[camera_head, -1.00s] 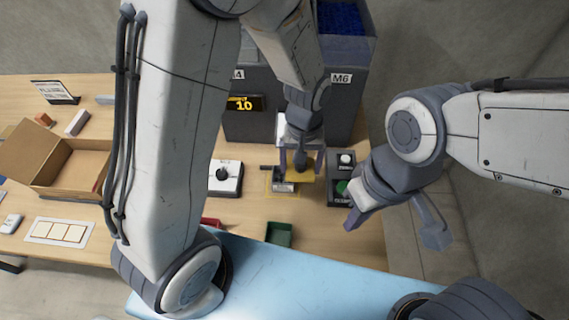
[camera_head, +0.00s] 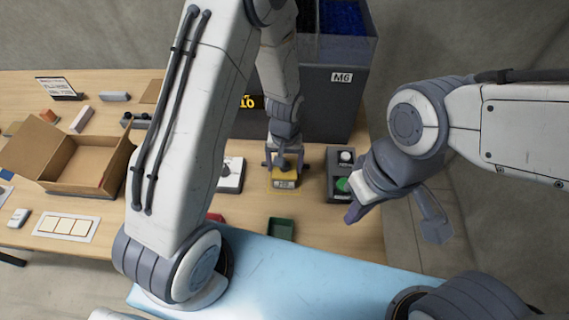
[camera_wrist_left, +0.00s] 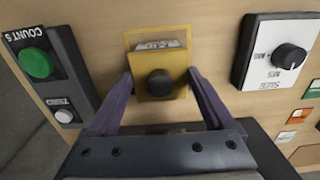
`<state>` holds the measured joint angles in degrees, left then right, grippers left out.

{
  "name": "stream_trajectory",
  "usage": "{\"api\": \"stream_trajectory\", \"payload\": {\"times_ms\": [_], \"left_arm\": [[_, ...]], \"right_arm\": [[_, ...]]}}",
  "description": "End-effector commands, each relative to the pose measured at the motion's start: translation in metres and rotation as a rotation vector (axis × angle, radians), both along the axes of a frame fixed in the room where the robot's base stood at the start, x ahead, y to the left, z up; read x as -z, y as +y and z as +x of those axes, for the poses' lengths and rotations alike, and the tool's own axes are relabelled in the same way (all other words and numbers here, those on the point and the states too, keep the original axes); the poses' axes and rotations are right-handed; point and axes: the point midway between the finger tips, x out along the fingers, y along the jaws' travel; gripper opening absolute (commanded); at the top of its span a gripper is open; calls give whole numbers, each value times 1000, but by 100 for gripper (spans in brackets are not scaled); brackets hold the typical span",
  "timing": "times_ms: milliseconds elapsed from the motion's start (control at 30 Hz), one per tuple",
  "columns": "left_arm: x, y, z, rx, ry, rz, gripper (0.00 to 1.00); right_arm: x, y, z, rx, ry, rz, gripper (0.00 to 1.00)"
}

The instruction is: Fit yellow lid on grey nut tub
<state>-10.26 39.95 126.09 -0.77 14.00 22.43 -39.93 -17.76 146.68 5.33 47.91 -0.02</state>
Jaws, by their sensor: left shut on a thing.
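The yellow lid (camera_head: 293,177), with a black knob, is held by my left gripper (camera_head: 284,166), whose fingers are shut on its two sides. The left wrist view also shows the lid (camera_wrist_left: 179,90) between the fingers. The grey nut tub (camera_head: 284,185) is under the lid, mostly hidden; its labelled side (camera_wrist_left: 158,45) shows past the lid's edge. I cannot tell whether the lid is seated or just above the rim. A yellow outline (camera_wrist_left: 131,38) on the table surrounds the tub. My right gripper (camera_head: 354,213) is to the right, near the button box; its opening is unclear.
A dial box (camera_head: 231,175) stands left of the tub and a button box (camera_head: 340,172) right of it. The dark feeder (camera_head: 342,105) is behind. A green tray (camera_head: 281,229) lies in front. An open cardboard box (camera_head: 85,165) is at left.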

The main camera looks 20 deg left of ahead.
Motion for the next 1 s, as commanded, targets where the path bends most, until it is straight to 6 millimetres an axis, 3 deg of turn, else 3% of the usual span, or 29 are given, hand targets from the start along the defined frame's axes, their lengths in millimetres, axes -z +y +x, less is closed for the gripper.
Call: {"api": "stream_trajectory", "payload": {"times_ms": [67, 100, 133, 367, 533, 1000], "left_arm": [[3, 0, 0, 0, 0, 0, 32], [3, 0, 0, 0, 0, 0, 90], [2, 0, 0, 0, 0, 0, 100], [1, 0, 0, 0, 0, 0, 100], [-10, 0, 1, 0, -3, 0, 100], [-101, 0, 1, 0, -5, -1, 100]], "right_arm": [[2, 0, 0, 0, 0, 0, 0], [2, 0, 0, 0, 0, 0, 0], [2, 0, 0, 0, 0, 0, 0], [1, 0, 0, 0, 0, 0, 0], [2, 0, 0, 0, 0, 0, 0], [11, 0, 0, 0, 0, 0, 0]]}}
